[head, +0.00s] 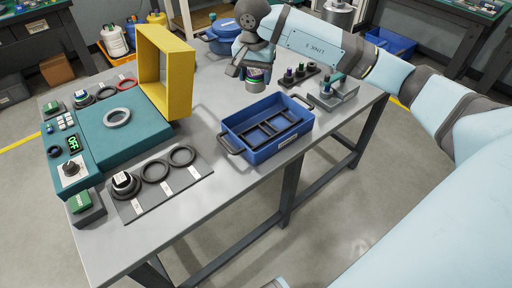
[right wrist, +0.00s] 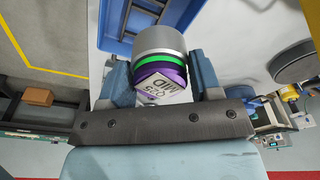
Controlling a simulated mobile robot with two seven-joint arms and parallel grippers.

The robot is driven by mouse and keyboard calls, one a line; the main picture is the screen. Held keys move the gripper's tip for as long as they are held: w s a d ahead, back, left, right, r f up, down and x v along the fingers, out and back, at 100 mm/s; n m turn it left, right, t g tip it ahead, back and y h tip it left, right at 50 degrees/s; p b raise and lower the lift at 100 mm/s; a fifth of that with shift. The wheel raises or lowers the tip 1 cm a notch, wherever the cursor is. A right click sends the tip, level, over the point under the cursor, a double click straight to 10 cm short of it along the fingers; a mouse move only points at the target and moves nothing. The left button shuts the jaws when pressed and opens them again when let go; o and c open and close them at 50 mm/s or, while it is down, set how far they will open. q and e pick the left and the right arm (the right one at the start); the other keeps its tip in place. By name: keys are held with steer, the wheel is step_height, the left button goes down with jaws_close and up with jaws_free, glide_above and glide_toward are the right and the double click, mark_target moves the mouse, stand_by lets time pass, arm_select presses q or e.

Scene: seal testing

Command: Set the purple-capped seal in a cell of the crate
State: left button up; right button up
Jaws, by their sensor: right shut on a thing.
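My right gripper (head: 250,70) is shut on the purple-capped seal (head: 257,80), a silver cylinder with a green band. In the right wrist view the seal (right wrist: 161,58) sits between the fingers (right wrist: 160,80), and its purple part and white label face the camera. The gripper holds it above the table, behind the blue crate (head: 232,139). The crate has black dividers, carrying handles at both ends, and cells that look empty. The crate's blue wall also shows in the right wrist view (right wrist: 115,45). My left gripper is not in view.
On the left are a teal tester (head: 105,137) with a yellow frame (head: 181,83) and a mat (head: 190,180) with black rings. The table (head: 215,110) is bare left of the crate.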

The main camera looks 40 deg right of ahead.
steer(key=shift+d+f, duration=0.15)
step_height(320, 180, down, 19)
steer(key=shift+f+b, duration=0.1)
steer(key=shift+b, duration=0.4)
steer(key=shift+f, duration=0.1)
steer(key=o, duration=1.1)
steer(key=shift+o, duration=0.2)
step_height(320, 180, up, 12)
steer(key=a, duration=0.1)
steer(key=shift+s+p, duration=0.35)
steer(key=shift+s, duration=0.05)
